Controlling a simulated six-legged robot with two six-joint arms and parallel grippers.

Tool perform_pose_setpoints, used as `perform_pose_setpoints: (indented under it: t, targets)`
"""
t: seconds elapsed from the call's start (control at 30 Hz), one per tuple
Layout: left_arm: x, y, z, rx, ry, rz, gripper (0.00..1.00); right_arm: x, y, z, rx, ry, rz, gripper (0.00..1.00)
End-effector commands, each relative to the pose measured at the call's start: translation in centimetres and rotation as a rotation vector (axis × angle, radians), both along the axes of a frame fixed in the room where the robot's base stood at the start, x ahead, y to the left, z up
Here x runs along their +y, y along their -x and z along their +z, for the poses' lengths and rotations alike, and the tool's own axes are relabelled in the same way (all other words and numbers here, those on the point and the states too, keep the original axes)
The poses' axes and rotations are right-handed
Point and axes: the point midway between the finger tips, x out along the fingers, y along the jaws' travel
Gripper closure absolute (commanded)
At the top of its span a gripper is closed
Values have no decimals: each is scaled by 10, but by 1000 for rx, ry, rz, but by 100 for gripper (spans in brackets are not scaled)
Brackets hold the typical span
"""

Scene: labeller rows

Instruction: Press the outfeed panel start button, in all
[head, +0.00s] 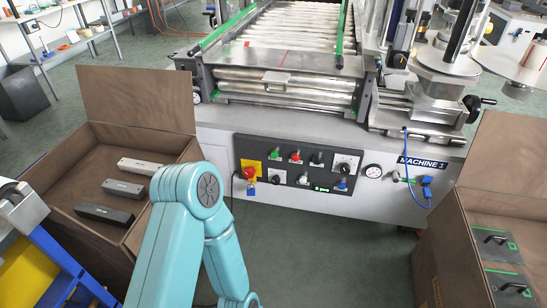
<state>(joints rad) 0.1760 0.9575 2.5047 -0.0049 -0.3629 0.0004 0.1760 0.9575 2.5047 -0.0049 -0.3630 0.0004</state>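A dark control panel (298,167) is set on the front of the white machine, below the roller conveyor. It carries a green button (275,153), a red button (295,156), a black knob (317,159), a round selector (345,164) and a blue button (342,184). A red mushroom button (249,172) sits on a yellow plate at its left. I cannot read which one is the start button, or whether this is the outfeed panel. One teal arm of mine bends in front, left of the panel; its gripper is out of view below. My other gripper is not in view.
An open brown box (75,238) with several grey and black bars stands at left. The conveyor (285,50) runs away behind the panel. Floor before the panel is clear right of my arm.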

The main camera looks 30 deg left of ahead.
Motion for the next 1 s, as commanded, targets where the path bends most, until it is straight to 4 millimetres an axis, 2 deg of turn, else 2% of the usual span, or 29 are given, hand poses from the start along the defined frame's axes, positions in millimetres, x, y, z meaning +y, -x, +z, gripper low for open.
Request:
perform_pose_setpoints:
  t: [0.03,0.1,0.13,1.0]
  targets:
    - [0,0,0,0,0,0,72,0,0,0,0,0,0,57]
    - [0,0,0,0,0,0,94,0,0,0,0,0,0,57]
    - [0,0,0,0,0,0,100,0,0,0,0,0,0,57]
    - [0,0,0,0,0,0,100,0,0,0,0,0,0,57]
